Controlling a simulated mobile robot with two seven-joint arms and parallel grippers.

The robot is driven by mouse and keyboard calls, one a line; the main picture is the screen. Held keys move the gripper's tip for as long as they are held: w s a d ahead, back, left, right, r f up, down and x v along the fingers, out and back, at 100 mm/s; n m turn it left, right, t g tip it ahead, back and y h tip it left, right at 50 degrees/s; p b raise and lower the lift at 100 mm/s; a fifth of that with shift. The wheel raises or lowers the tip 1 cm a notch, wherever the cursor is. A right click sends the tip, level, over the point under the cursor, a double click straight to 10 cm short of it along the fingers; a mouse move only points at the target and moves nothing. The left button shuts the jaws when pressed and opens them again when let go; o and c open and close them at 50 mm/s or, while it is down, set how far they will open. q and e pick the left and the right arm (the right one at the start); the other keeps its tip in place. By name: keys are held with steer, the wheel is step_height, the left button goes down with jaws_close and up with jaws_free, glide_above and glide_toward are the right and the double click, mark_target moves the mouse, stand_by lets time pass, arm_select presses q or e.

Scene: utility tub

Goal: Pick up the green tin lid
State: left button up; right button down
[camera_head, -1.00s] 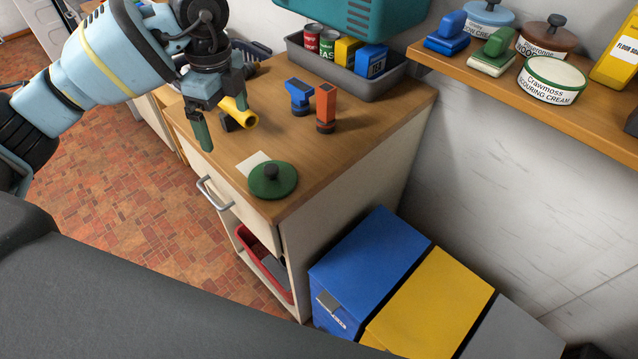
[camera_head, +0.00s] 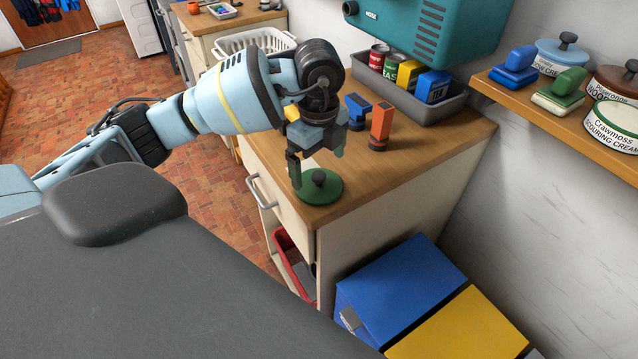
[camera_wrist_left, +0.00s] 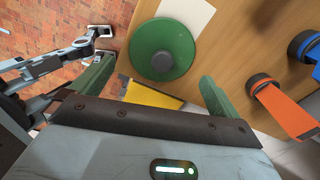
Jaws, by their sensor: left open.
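The green tin lid (camera_head: 319,188) is a round green disc with a dark knob. It lies flat on the wooden counter near its front corner. It also shows in the left wrist view (camera_wrist_left: 162,34), ahead of the fingers. My left gripper (camera_head: 316,168) is open and empty, above the lid and apart from it as far as the wrist view shows. In the wrist view the green fingers of the left gripper (camera_wrist_left: 155,85) stand wide apart with nothing between them. My right gripper is not in view.
An orange bottle (camera_head: 380,130) and a blue one (camera_head: 356,112) stand behind on the counter (camera_head: 420,155). A grey tray (camera_head: 435,105) holds tins and boxes under a teal appliance (camera_head: 440,35). A white paper lies beside the lid. Blue and yellow bins (camera_head: 400,285) stand below.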

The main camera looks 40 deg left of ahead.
mark_target(319, 175)
arm_select(q)
step_height(319, 175, down, 5)
steer(key=shift+w+f, duration=0.1)
stand_by(0.3)
steer(key=c, duration=0.7)
